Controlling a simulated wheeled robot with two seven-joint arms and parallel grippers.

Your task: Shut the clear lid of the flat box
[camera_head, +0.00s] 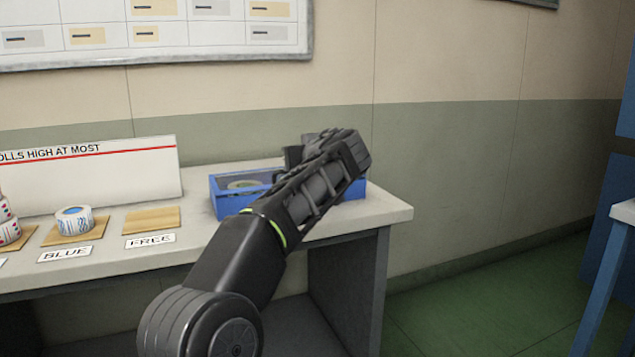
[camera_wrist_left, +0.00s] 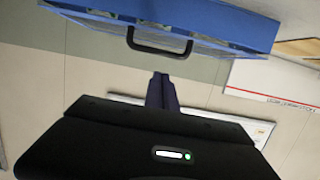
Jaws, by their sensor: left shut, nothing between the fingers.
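The flat blue box (camera_head: 290,192) stands on the grey table near its right end. A ring-shaped roll (camera_head: 243,184) shows inside its left part, under what looks like the clear lid. My left arm reaches across the box from the front and hides its middle and right part. In the left wrist view, turned upside down, the blue box (camera_wrist_left: 235,22) fills the top, with a black loop handle (camera_wrist_left: 158,48) on it. My left gripper (camera_wrist_left: 162,78) is shut and empty, its tips close to the handle. I cannot tell whether they touch or whether the lid is fully down.
A wooden pad marked FREE (camera_head: 152,220) is empty left of the box. A tape roll (camera_head: 74,220) sits on the BLUE pad farther left. A white sign (camera_head: 110,180) stands behind them. The table's right corner (camera_head: 400,213) is bare.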

